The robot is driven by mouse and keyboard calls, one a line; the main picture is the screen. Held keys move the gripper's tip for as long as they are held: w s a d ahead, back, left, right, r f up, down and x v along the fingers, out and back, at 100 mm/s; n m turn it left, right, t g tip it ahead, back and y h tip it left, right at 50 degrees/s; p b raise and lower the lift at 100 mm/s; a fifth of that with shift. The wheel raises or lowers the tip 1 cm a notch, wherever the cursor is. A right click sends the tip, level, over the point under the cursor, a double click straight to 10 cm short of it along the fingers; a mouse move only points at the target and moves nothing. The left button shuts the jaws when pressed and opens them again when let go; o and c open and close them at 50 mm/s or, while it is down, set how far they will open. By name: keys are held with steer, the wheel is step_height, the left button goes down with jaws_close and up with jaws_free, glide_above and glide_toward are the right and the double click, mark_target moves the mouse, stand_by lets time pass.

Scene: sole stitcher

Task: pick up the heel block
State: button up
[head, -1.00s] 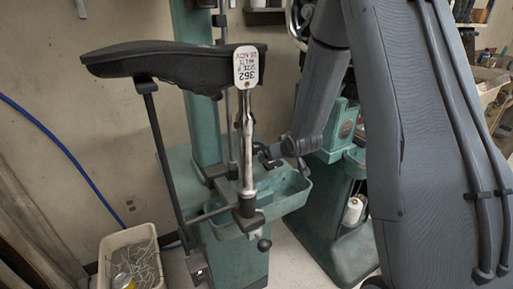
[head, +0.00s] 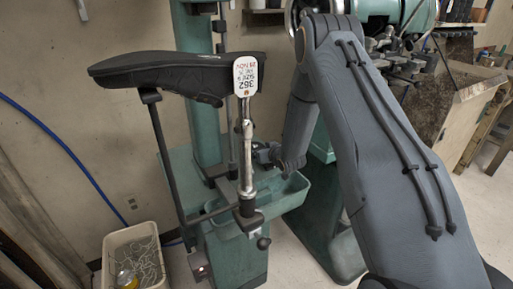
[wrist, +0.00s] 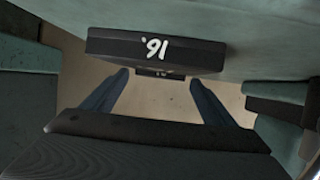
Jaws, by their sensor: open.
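In the head view, my gripper (head: 267,155) is small and partly hidden behind the metal post, over the green tray (head: 283,202). I cannot make out the block in that view.
A black shoe form (head: 170,75) with a white tag (head: 245,76) sits on the metal post (head: 246,150) in front of my gripper. A green machine column (head: 200,120) stands behind. A pale bin (head: 130,255) is on the floor at the left.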

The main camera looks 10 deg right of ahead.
steer(key=shift+x, duration=0.95)
steer(key=c, duration=1.2)
steer(key=shift+r, duration=0.1)
